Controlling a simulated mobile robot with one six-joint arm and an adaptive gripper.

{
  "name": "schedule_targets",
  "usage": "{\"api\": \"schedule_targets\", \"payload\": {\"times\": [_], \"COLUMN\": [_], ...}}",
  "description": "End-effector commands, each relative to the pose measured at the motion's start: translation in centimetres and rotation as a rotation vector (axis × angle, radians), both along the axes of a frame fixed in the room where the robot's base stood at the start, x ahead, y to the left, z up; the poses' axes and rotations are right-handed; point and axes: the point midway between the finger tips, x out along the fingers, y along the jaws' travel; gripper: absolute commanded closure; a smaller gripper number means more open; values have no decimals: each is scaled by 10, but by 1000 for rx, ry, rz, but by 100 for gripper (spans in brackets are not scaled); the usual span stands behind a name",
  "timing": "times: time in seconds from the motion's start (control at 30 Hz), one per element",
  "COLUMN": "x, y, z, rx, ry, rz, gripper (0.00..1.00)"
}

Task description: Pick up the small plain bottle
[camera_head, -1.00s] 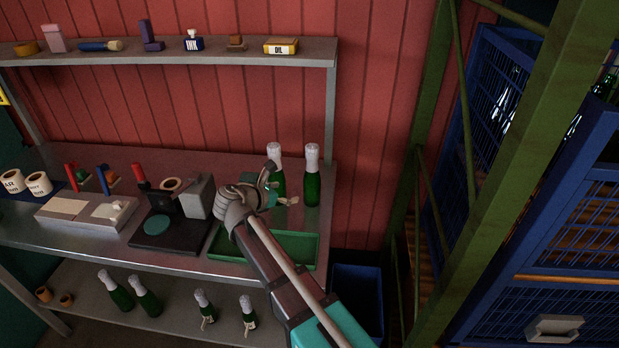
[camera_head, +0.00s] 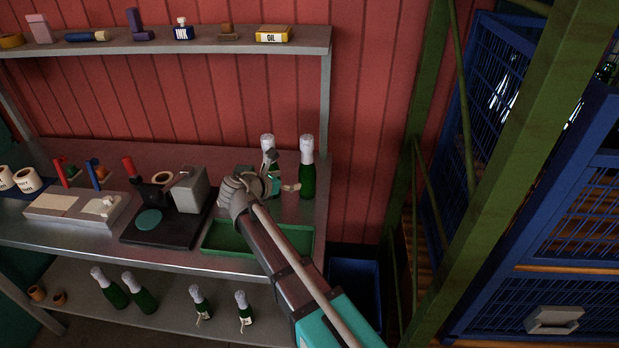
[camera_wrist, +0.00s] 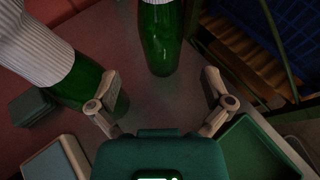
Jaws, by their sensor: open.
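Two green bottles with white foil tops stand upright at the right end of the bench. In the head view, the right bottle (camera_head: 307,175) is clear, and the left bottle (camera_head: 267,143) is partly hidden by my gripper (camera_head: 284,172). No label shows on either; I cannot tell which is the smaller. My gripper is open and empty. In the wrist view, the right bottle (camera_wrist: 161,40) stands ahead, beyond the space between the fingertips (camera_wrist: 160,92). The left bottle (camera_wrist: 70,80) is close, beside and partly behind the left finger; I cannot tell whether they touch.
A green tray (camera_head: 226,241) lies at the bench's front edge, below my arm. A black-based device (camera_head: 150,221) with a grey block stands left of it. Several more bottles stand on the lower shelf (camera_head: 170,309). A green post and blue cages are at right.

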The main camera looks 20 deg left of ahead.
Motion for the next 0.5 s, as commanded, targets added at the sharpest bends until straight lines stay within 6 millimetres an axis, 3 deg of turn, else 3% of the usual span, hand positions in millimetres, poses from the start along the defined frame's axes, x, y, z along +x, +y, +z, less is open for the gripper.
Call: {"api": "schedule_targets", "payload": {"times": [0.2, 0.5], "x": [25, 32], "y": [-10, -14], "z": [-13, -15], "rx": [0, 0], "ry": [0, 0], "rz": [-1, 1], "gripper": [0, 0]}}
